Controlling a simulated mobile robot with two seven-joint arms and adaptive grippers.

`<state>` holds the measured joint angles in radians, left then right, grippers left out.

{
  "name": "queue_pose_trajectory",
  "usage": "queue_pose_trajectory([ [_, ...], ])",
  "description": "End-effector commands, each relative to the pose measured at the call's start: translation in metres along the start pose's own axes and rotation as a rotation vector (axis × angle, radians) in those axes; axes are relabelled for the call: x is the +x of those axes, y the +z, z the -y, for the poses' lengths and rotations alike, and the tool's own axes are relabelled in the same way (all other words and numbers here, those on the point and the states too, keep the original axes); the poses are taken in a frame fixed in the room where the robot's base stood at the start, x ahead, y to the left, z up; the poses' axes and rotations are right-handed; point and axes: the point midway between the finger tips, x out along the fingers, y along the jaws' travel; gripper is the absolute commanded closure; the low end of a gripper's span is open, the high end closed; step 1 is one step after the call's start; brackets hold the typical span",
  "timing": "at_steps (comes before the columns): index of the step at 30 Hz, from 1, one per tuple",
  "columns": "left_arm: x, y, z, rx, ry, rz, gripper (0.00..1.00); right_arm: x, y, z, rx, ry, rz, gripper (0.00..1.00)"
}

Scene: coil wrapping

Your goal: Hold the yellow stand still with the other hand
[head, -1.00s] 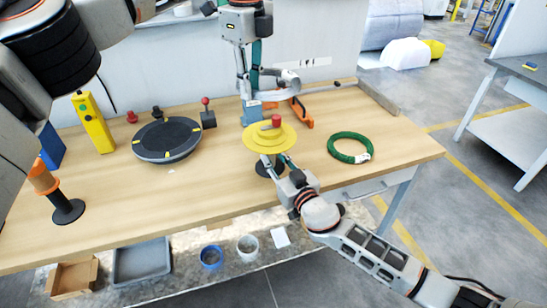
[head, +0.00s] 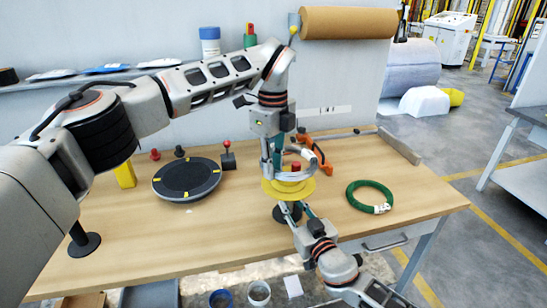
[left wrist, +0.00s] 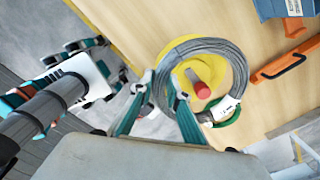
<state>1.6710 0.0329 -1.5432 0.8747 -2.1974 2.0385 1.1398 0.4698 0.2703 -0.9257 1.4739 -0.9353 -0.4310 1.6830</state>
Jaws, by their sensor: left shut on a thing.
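The yellow stand (head: 277,191) has a round yellow disc, a red knob (head: 296,166) on top and a dark base, and it stands upright on the table. My left gripper (head: 272,168) reaches down behind and left of it, shut on a grey cable coil (head: 309,177). In the left wrist view the coil (left wrist: 240,75) surrounds the red knob (left wrist: 203,90) in outline, over the yellow disc (left wrist: 215,67). I cannot tell whether the coil touches the disc. My right gripper (head: 291,215) is low at the front of the stand, by its dark post; its fingertips are partly hidden.
A green coil (head: 352,196) lies right of the stand. A black round turntable (head: 187,180) is on the left, with a red-knobbed lever box (head: 228,160) beside it. An orange-handled tool (head: 317,152) lies behind the stand. The table front right is clear.

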Motion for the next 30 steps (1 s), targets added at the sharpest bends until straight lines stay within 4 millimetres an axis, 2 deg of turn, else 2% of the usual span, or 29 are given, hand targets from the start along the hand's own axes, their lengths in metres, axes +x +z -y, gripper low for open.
queue_pose_trajectory([
  [11, 0.001, 0.000, 0.000, 0.000, -0.001, 0.000, 1.00, 0.000, 0.001, 0.001, 0.000, -0.001, 0.001, 1.00],
  [30, 0.037, 0.000, 0.000, 0.001, -0.001, -0.001, 1.00, 0.000, 0.001, 0.001, 0.001, -0.001, 0.001, 1.00],
])
